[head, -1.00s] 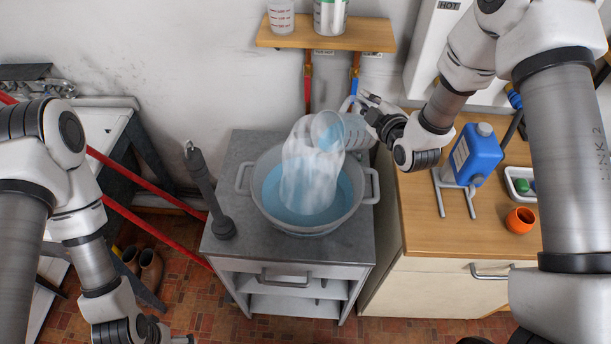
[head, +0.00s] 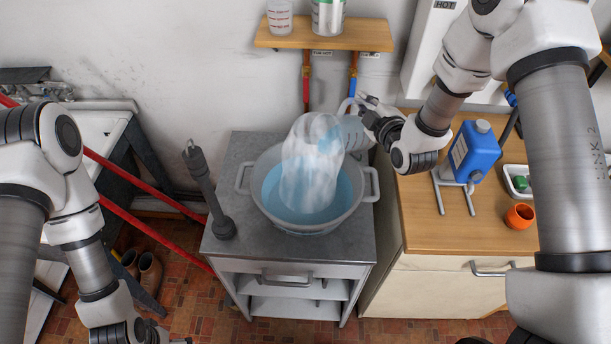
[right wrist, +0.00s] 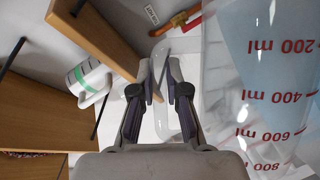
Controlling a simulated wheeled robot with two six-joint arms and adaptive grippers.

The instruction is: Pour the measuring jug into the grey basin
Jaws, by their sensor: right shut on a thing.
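The clear measuring jug (head: 355,134) is tipped to the left over the grey basin (head: 312,229). A broad, pale stream falls from its mouth into the basin, where blue liquid lies. In the right wrist view the jug (right wrist: 270,95) fills the right side, with red millilitre marks and some blue liquid inside. My right gripper (head: 368,104) is shut on the jug's handle, to the right of and above the basin. Its fingers (right wrist: 160,82) show around the handle in the wrist view. My left arm is at the lower left; its fingers are out of view.
The basin stands on a grey stand (head: 232,262) beside a dark upright tool (head: 205,190). A blue canister (head: 474,152) and an orange cup (head: 519,216) are on the right counter (head: 425,225). A wall shelf (head: 325,38) with containers is above the basin.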

